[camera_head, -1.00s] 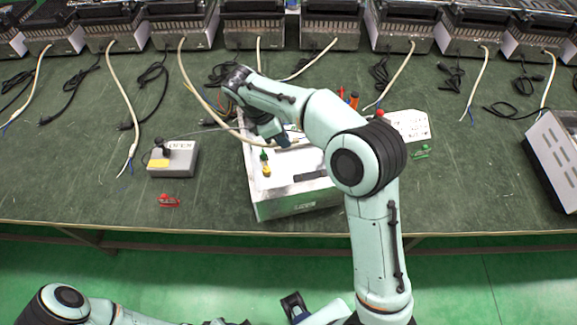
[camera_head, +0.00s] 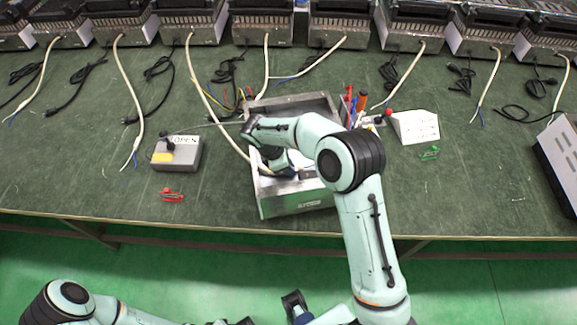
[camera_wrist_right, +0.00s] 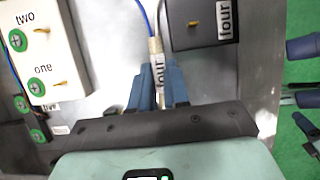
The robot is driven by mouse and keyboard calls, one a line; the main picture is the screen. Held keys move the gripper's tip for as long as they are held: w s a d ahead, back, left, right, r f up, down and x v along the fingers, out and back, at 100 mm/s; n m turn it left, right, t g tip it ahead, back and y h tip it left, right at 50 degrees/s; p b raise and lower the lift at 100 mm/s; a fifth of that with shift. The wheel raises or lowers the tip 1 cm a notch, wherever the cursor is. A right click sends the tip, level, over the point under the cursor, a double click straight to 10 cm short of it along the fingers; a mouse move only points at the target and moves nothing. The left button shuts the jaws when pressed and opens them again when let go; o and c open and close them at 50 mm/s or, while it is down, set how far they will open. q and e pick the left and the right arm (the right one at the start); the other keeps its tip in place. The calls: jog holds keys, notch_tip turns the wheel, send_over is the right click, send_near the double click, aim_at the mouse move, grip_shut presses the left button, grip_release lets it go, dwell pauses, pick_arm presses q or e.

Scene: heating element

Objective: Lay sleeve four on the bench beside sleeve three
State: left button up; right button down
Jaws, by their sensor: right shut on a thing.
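In the right wrist view, my right gripper (camera_wrist_right: 159,90) is shut on a pale sleeve (camera_wrist_right: 160,72) marked "four", with a blue wire (camera_wrist_right: 147,18) at its far end. A dark block (camera_wrist_right: 200,22) also marked "four" lies just beyond it. A white block (camera_wrist_right: 45,60) marked "one" and "two" is at left. In the head view, my right gripper (camera_head: 284,168) is low over the open metal housing (camera_head: 298,202) on the bench (camera_head: 90,170); the sleeve is hidden there. No sleeve three can be made out. A black and blue end piece shows at the bottom; I cannot tell if it is my left gripper.
A grey box (camera_head: 180,155) with a yellow patch stands left of the housing, and a red clip (camera_head: 171,195) lies in front. Upright tools (camera_head: 358,102), a white sign (camera_head: 415,126) and a green clip (camera_head: 429,153) are at right. Heater units with cables line the back.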

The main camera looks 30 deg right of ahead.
jog(key=c, duration=1.5)
grip_release()
jog(key=shift+f, duration=0.15)
jog(key=o, duration=0.4)
